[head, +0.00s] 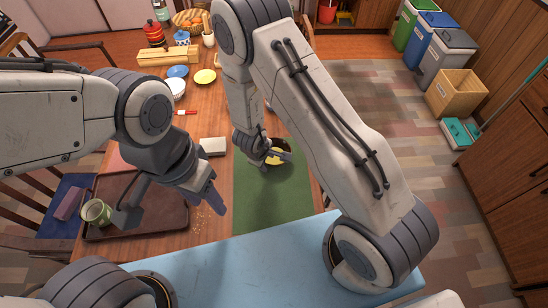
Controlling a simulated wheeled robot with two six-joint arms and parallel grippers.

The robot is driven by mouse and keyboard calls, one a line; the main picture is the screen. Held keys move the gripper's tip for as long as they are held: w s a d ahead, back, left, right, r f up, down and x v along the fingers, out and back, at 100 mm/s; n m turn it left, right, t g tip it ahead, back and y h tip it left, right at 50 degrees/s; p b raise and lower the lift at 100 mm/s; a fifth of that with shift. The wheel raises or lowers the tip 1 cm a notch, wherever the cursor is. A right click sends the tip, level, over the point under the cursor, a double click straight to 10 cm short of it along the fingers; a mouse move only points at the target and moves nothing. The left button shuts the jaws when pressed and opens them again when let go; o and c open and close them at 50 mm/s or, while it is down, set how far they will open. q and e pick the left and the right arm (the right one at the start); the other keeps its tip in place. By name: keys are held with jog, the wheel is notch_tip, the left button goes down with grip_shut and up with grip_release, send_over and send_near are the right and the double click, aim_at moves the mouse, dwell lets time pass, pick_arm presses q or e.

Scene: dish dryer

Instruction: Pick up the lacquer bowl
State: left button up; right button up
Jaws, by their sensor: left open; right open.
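The lacquer bowl (274,145), dark with a yellow patch showing at its lower part, is at the far part of the green mat (262,205). My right gripper (275,160) is open and right at the bowl, its fingers overlapping it in the picture. The gripper covers part of the bowl, and I cannot tell whether they touch. My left gripper (213,198) is open and empty, above the table between the brown tray and the green mat.
The brown tray (165,222) holds a green cup (96,212) at left. A white block-like item (212,146) lies left of the bowl. Plates, a wooden box (168,56) and jars stand further back. My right arm hides the table's right side.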

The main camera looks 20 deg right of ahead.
jog(key=shift+x, duration=1.2)
jog(key=shift+r, duration=0.1)
grip_shut()
jog(key=shift+r, duration=0.15)
